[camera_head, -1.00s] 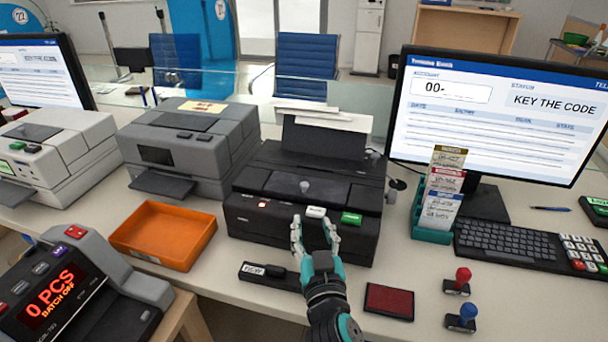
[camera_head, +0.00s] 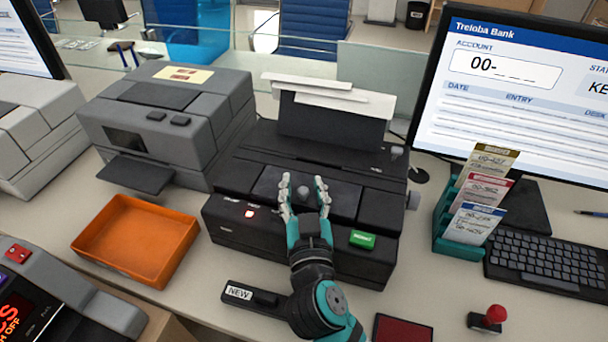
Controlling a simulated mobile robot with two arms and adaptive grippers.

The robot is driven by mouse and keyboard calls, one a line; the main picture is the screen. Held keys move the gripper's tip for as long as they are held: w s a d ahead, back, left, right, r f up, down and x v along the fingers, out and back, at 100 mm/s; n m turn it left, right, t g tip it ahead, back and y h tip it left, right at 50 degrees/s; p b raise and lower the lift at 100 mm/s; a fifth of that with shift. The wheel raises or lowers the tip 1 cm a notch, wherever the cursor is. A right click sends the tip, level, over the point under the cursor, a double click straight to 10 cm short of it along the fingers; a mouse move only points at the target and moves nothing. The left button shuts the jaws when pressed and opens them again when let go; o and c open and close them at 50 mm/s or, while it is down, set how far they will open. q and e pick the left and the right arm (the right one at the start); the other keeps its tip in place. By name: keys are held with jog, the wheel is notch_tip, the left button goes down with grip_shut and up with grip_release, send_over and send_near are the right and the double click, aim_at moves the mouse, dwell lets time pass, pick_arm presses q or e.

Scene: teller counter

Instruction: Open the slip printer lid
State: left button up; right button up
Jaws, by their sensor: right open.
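The black slip printer (camera_head: 230,177) stands in the middle of the counter with white paper sheets in its upright rear support. Its lid (camera_head: 345,197) looks closed and has a small grey knob (camera_head: 305,194) at the front middle. My right gripper (camera_head: 302,182) is over the lid, open, with its fingers spread to either side of the knob. I cannot tell whether the fingers touch the knob or lid. The gripper hides part of the printer's front, where a red light and a green button (camera_head: 362,239) show. My left gripper is not in view.
A grey printer (camera_head: 205,150) stands close on the left. An orange tray (camera_head: 128,213) is at front left. A card holder (camera_head: 442,240) and monitor are at right. A black item marked NEW (camera_head: 238,293) and a red pad (camera_head: 403,328) lie in front.

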jog(key=shift+s, duration=0.1)
jog(key=shift+c, duration=0.8)
grip_shut()
jog(key=shift+w+f, duration=0.15)
jog(key=shift+w, duration=0.05)
